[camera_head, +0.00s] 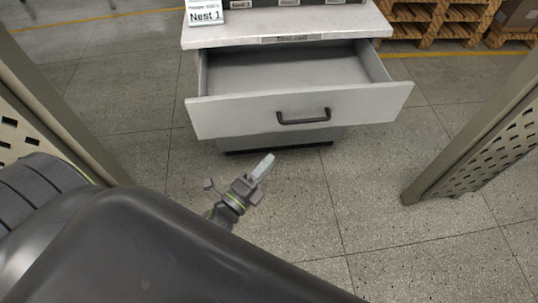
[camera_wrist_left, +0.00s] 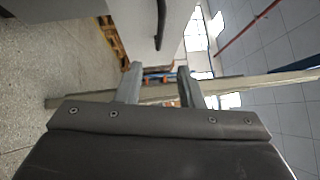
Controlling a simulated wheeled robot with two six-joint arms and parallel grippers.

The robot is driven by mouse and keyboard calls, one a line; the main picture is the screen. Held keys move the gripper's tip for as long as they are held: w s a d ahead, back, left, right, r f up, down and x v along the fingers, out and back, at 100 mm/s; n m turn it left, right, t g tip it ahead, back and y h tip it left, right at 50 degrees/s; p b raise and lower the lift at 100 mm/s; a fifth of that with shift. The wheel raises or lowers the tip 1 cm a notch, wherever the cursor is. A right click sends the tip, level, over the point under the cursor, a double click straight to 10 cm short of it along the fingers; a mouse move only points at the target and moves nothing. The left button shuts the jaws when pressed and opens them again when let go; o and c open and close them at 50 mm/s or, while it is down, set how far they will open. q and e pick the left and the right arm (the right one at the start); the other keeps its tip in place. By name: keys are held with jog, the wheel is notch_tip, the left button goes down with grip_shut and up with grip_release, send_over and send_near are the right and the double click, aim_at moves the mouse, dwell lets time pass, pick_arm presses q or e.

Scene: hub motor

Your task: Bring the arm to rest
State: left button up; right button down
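My left gripper (camera_head: 250,182) is in front of and below the drawer in the head view, over the grey floor. In the left wrist view its two fingers (camera_wrist_left: 158,72) stand apart with nothing between them. My right gripper is not in view. A white cabinet (camera_head: 232,31) stands at the top middle with its drawer (camera_head: 240,112) pulled out. The drawer looks empty and has a dark handle (camera_head: 303,118). The handle also shows beyond the fingers in the left wrist view (camera_wrist_left: 161,22). The gripper appears apart from the drawer.
A "Nest 1" sign (camera_head: 206,14) stands on the cabinet top. Wooden pallets (camera_head: 432,22) and a box (camera_head: 518,14) are at the back right. Perforated metal panels stand left (camera_head: 22,125) and right (camera_head: 490,140). Open floor (camera_head: 350,200) lies between the drawer and the right panel.

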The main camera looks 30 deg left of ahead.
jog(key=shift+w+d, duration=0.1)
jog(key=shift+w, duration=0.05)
